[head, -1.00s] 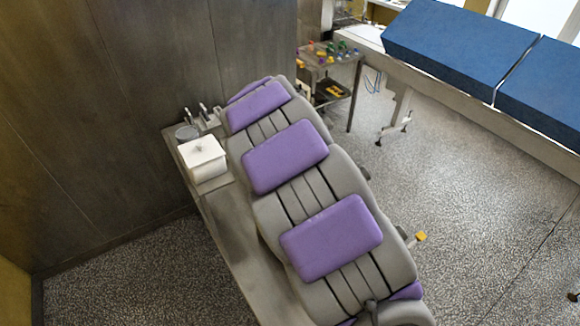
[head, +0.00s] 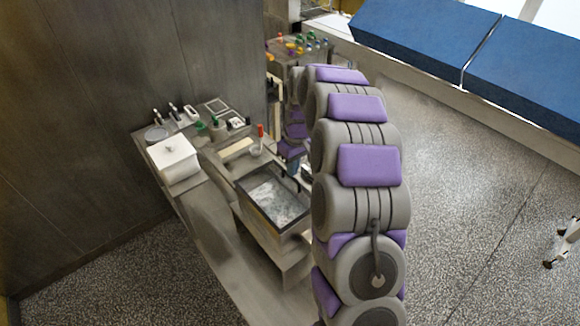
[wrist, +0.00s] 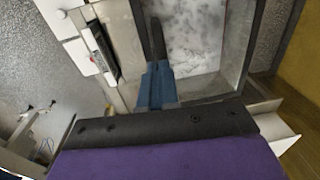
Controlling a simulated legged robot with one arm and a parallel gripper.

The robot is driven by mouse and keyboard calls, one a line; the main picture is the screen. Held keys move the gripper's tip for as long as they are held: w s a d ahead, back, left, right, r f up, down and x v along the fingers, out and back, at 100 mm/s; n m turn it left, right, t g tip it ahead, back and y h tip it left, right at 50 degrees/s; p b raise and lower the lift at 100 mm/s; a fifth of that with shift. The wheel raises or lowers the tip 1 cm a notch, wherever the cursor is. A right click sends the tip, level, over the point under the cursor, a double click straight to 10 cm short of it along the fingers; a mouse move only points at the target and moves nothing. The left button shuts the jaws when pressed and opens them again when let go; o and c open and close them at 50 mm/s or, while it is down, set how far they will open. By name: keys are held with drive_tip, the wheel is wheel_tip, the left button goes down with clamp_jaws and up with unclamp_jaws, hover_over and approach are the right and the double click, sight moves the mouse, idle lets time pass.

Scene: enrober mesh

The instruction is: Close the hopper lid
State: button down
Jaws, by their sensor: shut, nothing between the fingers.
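An open rectangular bin (head: 243,206) with a dark rim and whitish, mottled contents sits on the steel bench in the head view. It looks like the hopper, and its top is uncovered. I cannot clearly pick out its lid. In the wrist view the same bin (wrist: 243,35) fills the upper middle and right. My gripper (wrist: 157,40), blue with dark fingers, is shut and empty, and appears over the bin's left part. Whether it touches anything is unclear. In the head view my arm hides most of the gripper.
A white box with a knobbed lid (head: 172,157) stands left of the bin on the bench (head: 205,235). Small fittings and a red-topped item (head: 261,131) stand behind. A blue padded bench (head: 425,35) is at the back right.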

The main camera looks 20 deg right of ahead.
drive_tip(key=shift+s+f, duration=0.15)
drive_tip(key=shift+f, duration=0.1)
idle(0.3)
drive_tip(key=shift+d+r, duration=0.1)
drive_tip(key=shift+r, duration=0.2)
wheel_tip(320, 180, up, 17)
drive_tip(key=d+b, duration=0.1)
drive_tip(key=b, duration=0.1)
drive_tip(key=shift+w+d, duration=0.2)
drive_tip(key=shift+w, duration=0.05)
drive_tip(key=s+a+f+m+b, duration=0.1)
drive_tip(key=s+a+f+b, duration=0.3)
drive_tip(key=s+f, duration=0.5)
drive_tip(key=s+a+f+m+g+b, duration=0.1)
drive_tip(key=s+a+f+b, duration=0.3)
drive_tip(key=s+f+b, duration=0.5)
drive_tip(key=s+a+f+m+h+b, duration=0.1)
drive_tip(key=s+a+f+b, duration=0.3)
drive_tip(key=s, duration=1.8)
wheel_tip(320, 180, down, 5)
drive_tip(key=shift+s+f+m+g+b, duration=0.1)
drive_tip(key=shift+s+m+g+b, duration=0.25)
drive_tip(key=shift+b, duration=0.9)
